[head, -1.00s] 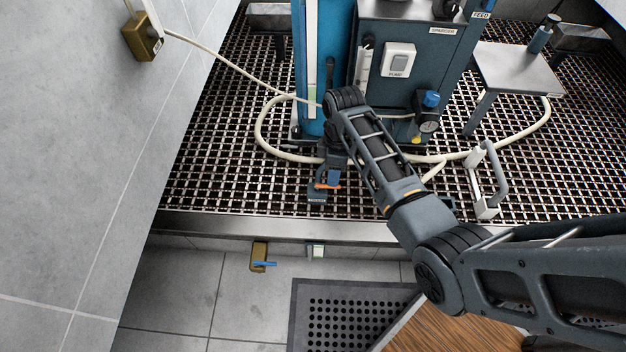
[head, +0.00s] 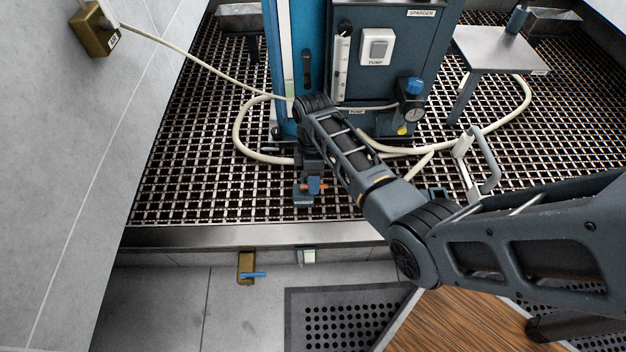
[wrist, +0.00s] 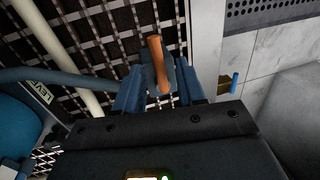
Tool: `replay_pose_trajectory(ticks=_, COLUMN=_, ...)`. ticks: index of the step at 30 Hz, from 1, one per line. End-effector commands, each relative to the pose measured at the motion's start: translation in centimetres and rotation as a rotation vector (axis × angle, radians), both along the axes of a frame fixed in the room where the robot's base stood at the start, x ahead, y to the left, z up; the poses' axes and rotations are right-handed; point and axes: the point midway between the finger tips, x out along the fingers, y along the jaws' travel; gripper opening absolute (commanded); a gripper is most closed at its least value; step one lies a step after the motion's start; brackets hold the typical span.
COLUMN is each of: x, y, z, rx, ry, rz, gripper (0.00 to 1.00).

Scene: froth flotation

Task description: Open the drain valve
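A valve with an orange lever handle (wrist: 157,62) shows in the wrist view, with the lever between my fingers. My gripper (wrist: 158,82) is open, with one blue finger on each side of the lever; I cannot tell whether either touches it. In the head view my gripper (head: 313,184) points down at the front of the grating, and the orange handle (head: 301,187) shows beside the fingers. A label plate (head: 303,202) lies just in front, its text too small to read. The gripper hides most of this valve.
A brass valve with a blue lever (head: 247,268) is on the curb front, also in the wrist view (wrist: 234,82). The blue column (head: 280,60) and pump cabinet (head: 385,60) stand behind. Pale hoses (head: 245,140) cross the grating. A white-grey handle (head: 483,160) stands to the right.

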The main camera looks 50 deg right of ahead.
Motion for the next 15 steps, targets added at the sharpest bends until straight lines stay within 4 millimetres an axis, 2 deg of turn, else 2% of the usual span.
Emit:
replay_pose_trajectory(ticks=6, x=0.01, y=0.02, z=0.01, rx=0.000, ry=0.000, rz=0.000, gripper=0.38)
replay_pose_trajectory(ticks=15, x=0.01, y=0.02, z=0.01, rx=-0.001, ry=-0.001, rz=0.000, gripper=0.09)
